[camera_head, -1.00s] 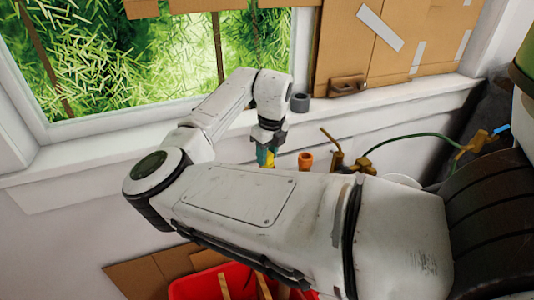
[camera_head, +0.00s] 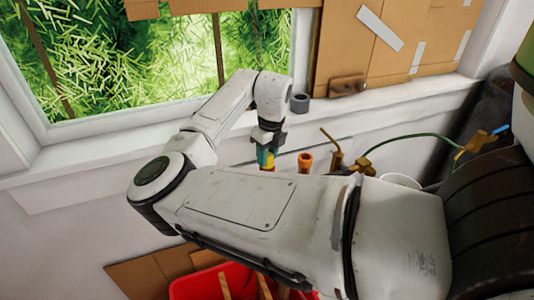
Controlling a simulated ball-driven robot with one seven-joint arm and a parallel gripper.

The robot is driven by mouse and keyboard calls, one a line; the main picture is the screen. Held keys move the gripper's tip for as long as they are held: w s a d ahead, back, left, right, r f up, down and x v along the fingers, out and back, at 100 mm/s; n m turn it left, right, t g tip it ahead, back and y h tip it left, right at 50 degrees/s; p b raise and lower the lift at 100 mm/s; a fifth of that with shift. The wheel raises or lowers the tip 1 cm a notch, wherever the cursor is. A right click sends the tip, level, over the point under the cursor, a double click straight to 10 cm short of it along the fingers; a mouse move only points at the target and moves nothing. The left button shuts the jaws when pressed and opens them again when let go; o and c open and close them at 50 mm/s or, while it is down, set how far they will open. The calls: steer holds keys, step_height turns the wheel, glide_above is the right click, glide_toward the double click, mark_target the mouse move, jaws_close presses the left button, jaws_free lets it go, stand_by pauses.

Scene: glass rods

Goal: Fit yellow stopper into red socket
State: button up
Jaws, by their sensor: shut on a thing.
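My gripper (camera_head: 266,152) points down at the end of my arm, below the window sill, and its teal fingers are shut on the yellow stopper (camera_head: 269,161). Only a small part of the stopper shows between and below the fingers. A small reddish patch (camera_head: 267,169) shows directly under the stopper, just above my arm link; it may be the red socket. My arm hides what lies lower, so I cannot tell whether the stopper is in the socket or only above it.
An orange cylinder (camera_head: 305,161) stands just right of my gripper. Brass fittings (camera_head: 337,155) and a green hose (camera_head: 405,138) lie further right. A red bin (camera_head: 190,288) is at the bottom.

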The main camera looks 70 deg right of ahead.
mark_target(269, 155)
steer(key=shift+f+b, duration=0.35)
steer(key=shift+f, duration=0.2)
stand_by(0.4)
steer(key=o, duration=0.7)
steer(key=shift+o, duration=0.2)
steer(key=shift+s+a+r+p, duration=0.1)
steer(key=shift+s+r+p, duration=0.05)
steer(key=shift+r+p, duration=1.25)
steer(key=shift+s+a+r+p, duration=0.1)
steer(key=shift+s+r+p, duration=0.05)
steer(key=shift+r+p, duration=1.15)
steer(key=shift+s+r+p, duration=0.1)
steer(key=shift+r+p, duration=0.3)
steer(key=shift+r, duration=1.05)
steer(key=shift+s+r, duration=0.15)
steer(key=shift+r, duration=1.15)
